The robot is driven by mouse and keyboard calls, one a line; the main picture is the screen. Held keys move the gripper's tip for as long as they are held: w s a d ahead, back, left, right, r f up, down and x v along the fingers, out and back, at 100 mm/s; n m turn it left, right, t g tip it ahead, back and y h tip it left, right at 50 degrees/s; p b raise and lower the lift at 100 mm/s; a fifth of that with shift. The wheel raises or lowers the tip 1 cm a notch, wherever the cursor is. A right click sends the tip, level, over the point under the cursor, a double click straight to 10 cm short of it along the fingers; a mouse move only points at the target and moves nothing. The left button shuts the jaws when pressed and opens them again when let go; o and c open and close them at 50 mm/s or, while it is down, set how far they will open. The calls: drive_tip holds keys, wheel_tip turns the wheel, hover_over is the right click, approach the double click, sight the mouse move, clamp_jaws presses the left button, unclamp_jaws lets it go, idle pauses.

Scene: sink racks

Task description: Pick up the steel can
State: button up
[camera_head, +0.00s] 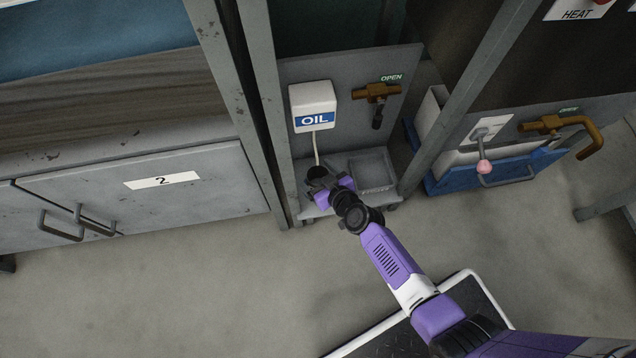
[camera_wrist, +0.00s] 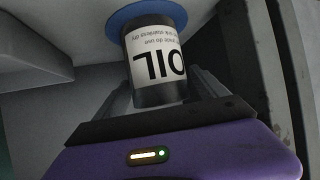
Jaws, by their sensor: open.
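The steel can (camera_wrist: 156,94) shows in the wrist view as a dark cylinder with a white label that reads "OIL" upside down. A blue round part (camera_wrist: 146,16) is at its far end. My gripper (camera_wrist: 160,88) is open, with one finger on each side of the can. I cannot tell whether the fingers touch it. In the head view my gripper (camera_head: 322,186) is down at the grey tray below the oil dispenser, and it hides most of the can.
The white oil dispenser (camera_head: 313,106) with a thin tube hangs above the tray (camera_head: 372,174). A brass valve (camera_head: 376,92) is to its right. Metal posts (camera_head: 262,95) stand on both sides. A blue drawer (camera_head: 490,172) is further right. The floor (camera_head: 150,285) in front is clear.

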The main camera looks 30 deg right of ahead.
drive_tip(key=shift+w+f, duration=0.35)
drive_tip(key=shift+w, duration=0.25)
drive_tip(key=c, duration=1.5)
